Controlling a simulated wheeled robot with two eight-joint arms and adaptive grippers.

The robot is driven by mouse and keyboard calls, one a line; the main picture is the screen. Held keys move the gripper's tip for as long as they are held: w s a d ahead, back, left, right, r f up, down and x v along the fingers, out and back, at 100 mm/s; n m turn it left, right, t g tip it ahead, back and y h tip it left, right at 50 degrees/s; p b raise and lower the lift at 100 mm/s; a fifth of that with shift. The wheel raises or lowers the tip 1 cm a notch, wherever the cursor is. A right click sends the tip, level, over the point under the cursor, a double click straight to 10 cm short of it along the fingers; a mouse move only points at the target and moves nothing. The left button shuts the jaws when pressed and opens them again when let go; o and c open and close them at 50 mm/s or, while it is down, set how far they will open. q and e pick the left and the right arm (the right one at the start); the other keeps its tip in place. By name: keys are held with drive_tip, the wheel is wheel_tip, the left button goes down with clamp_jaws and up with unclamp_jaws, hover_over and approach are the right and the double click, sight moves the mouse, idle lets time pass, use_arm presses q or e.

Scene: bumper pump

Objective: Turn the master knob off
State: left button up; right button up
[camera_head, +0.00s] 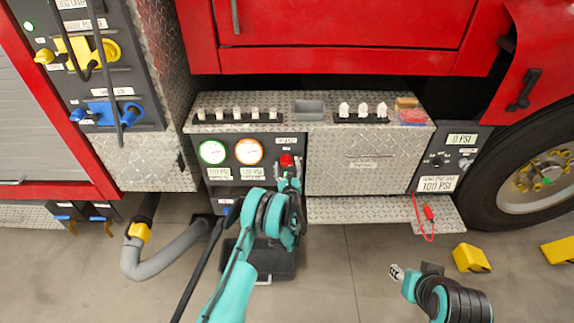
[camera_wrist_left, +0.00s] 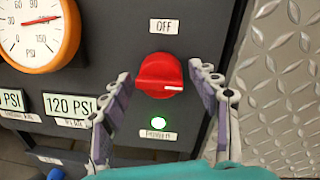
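The red master knob (camera_wrist_left: 160,76) is on a dark panel, with an OFF label (camera_wrist_left: 164,27) above it. Its white mark points to the right, not up at OFF. A green light (camera_wrist_left: 159,123) glows below it. The knob also shows in the head view (camera_head: 287,160). My left gripper (camera_wrist_left: 163,88) is open, with one finger on each side of the knob. Gaps show between both fingers and the knob. In the head view my left gripper (camera_head: 289,179) is just below the knob, partly hidden by its own arm. My right gripper (camera_head: 397,273) is low on the right, away from the panel.
Two gauges, green-rimmed (camera_head: 213,152) and orange-rimmed (camera_head: 249,151), are left of the knob. A diamond-plate ledge (camera_head: 320,103) with several small items runs above. A diamond-plate box (camera_head: 345,177) is close on the right. A grey hose (camera_head: 165,262) and yellow chocks (camera_head: 470,258) are on the floor.

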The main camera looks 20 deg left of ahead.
use_arm(q)
drive_tip(key=c, duration=0.7)
drive_tip(key=n, duration=0.6)
drive_tip(key=shift+a, duration=0.1)
drive_tip(key=n+h, duration=0.1)
drive_tip(key=n, duration=0.4)
drive_tip(key=shift+a, duration=0.1)
drive_tip(key=n, duration=0.5)
drive_tip(key=shift+f+n+h, duration=0.15)
drive_tip(key=shift+n+h, duration=0.25)
drive_tip(key=o, duration=1)
drive_tip(key=shift+o, duration=0.2)
